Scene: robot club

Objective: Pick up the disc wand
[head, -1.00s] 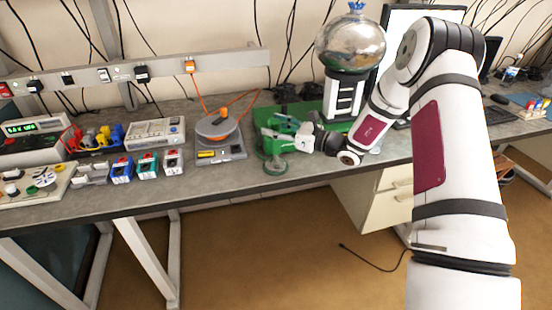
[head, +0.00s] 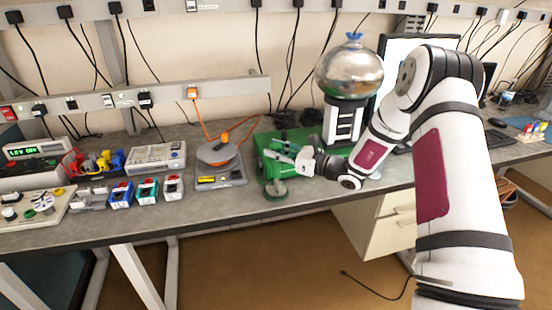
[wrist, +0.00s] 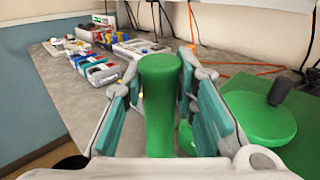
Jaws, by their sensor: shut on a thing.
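In the head view a round green disc (head: 275,190) shows low, just below my gripper (head: 278,158), close to the bench surface. My gripper is shut on the handle, with a teal-padded finger on each side. In the wrist view the lower end of the handle is hidden by the gripper. I cannot tell whether the disc touches the bench.
A silver-domed generator (head: 349,70) stands behind my gripper. A second green disc (wrist: 262,118) with a dark peg lies at the right in the wrist view. A grey scale-like device (head: 219,180) with a round top and several small colored boxes (head: 147,190) are to the left.

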